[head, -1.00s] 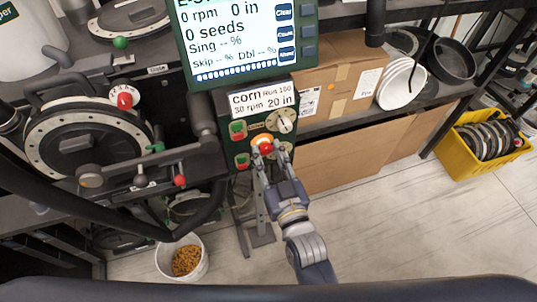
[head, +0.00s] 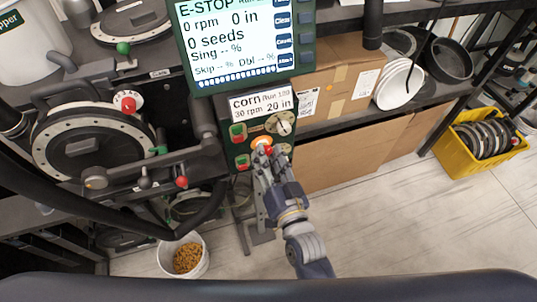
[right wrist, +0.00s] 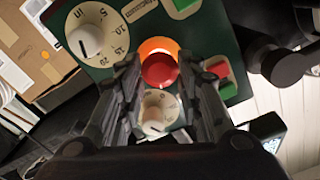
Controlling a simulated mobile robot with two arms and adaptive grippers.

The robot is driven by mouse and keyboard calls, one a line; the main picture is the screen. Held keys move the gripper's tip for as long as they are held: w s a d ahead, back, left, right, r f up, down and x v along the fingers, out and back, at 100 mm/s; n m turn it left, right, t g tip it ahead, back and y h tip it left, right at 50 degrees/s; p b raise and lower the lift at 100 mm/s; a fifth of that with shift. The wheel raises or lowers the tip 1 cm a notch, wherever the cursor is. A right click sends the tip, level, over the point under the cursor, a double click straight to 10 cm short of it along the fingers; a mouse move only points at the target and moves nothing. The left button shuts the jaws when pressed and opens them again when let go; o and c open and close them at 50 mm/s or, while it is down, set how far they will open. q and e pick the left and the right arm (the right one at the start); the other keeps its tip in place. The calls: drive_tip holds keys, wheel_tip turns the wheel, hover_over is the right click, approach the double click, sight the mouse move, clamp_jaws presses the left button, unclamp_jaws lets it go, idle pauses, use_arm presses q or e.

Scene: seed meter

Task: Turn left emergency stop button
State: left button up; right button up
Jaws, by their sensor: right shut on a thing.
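The emergency stop button (head: 267,150) is a red knob on a glowing orange base, on the front of the green control box (head: 243,160) under the display. My right gripper (head: 263,158) reaches up to it from below and is shut on it. In the right wrist view, the red knob (right wrist: 159,70) sits between the tips of my two dark fingers (right wrist: 160,75), with its orange ring visible above. The display (head: 235,40) reads E-STOP. My left gripper is not in view.
A dial (head: 280,123) and green and red push buttons (head: 238,133) sit close to the knob. Another dial (right wrist: 158,108) lies between my fingers in the wrist view. Cardboard boxes (head: 335,85) stand to the right. A white bucket (head: 183,257) is on the floor below.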

drive_tip(key=shift+r+m, duration=0.1)
drive_tip(key=shift+m, duration=0.3)
drive_tip(key=o, duration=0.8)
drive_tip(key=shift+o, duration=1.1)
drive_tip(key=shift+w, duration=0.15)
drive_tip(key=shift+s, duration=0.2)
drive_tip(key=v, duration=1.1)
drive_tip(key=shift+s, duration=0.3)
drive_tip(key=shift+d, duration=0.15)
